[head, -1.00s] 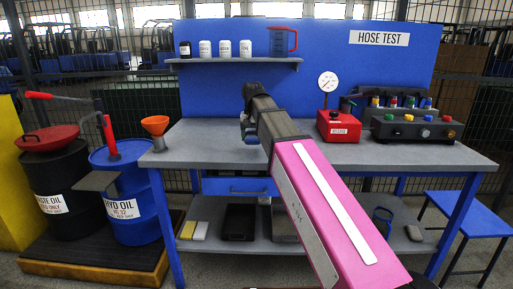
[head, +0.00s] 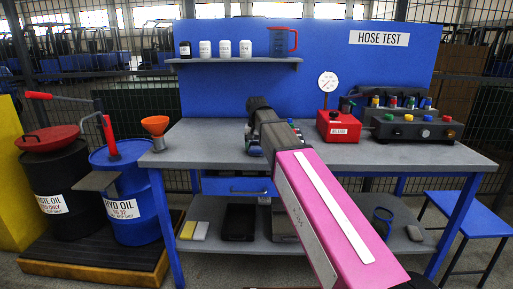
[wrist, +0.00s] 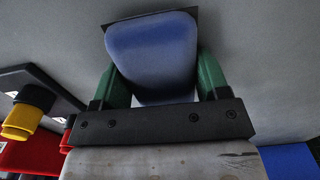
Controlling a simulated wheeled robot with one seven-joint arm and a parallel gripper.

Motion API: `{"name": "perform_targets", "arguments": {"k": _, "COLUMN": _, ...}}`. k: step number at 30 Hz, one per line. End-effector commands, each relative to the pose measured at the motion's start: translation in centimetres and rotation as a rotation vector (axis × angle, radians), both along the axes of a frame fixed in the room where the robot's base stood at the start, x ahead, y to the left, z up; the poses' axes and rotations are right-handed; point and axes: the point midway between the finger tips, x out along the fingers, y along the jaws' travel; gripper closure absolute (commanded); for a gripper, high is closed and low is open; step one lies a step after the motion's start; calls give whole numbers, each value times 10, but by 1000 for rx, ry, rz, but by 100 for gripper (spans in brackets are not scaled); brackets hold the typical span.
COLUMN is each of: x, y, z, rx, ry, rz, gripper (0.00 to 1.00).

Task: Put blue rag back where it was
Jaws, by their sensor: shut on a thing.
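The blue rag (wrist: 152,55) is a smooth, rounded blue block in the wrist view. My gripper (wrist: 155,75) is shut on it, with a green finger on each side. A dark flat edge shows just behind the rag's far end; I cannot tell if it is a shadow or a thing. In the head view my gripper (head: 254,141) is over the left-middle of the grey bench top (head: 205,135), partly hidden by my arm. I cannot tell whether the rag touches the bench.
A red box with a gauge (head: 339,126) and a black test box with coloured knobs (head: 412,130) stand right of my arm. An orange funnel (head: 155,125) is at the bench's left end. A shelf (head: 235,61) with jars hangs behind. The bench's left part is clear.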

Motion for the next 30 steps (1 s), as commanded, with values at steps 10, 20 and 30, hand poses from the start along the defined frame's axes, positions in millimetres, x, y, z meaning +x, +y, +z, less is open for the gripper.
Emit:
{"name": "perform_targets", "arguments": {"k": 10, "x": 0, "y": 0, "z": -2, "rx": 0, "ry": 0, "rz": 0, "gripper": 6}}
{"name": "perform_targets", "arguments": {"k": 20, "x": 1, "y": 0, "z": 14, "rx": 0, "ry": 0, "rz": 0, "gripper": 6}}
{"name": "perform_targets", "arguments": {"k": 30, "x": 1, "y": 0, "z": 72, "rx": 1, "ry": -2, "rz": 0, "gripper": 6}}
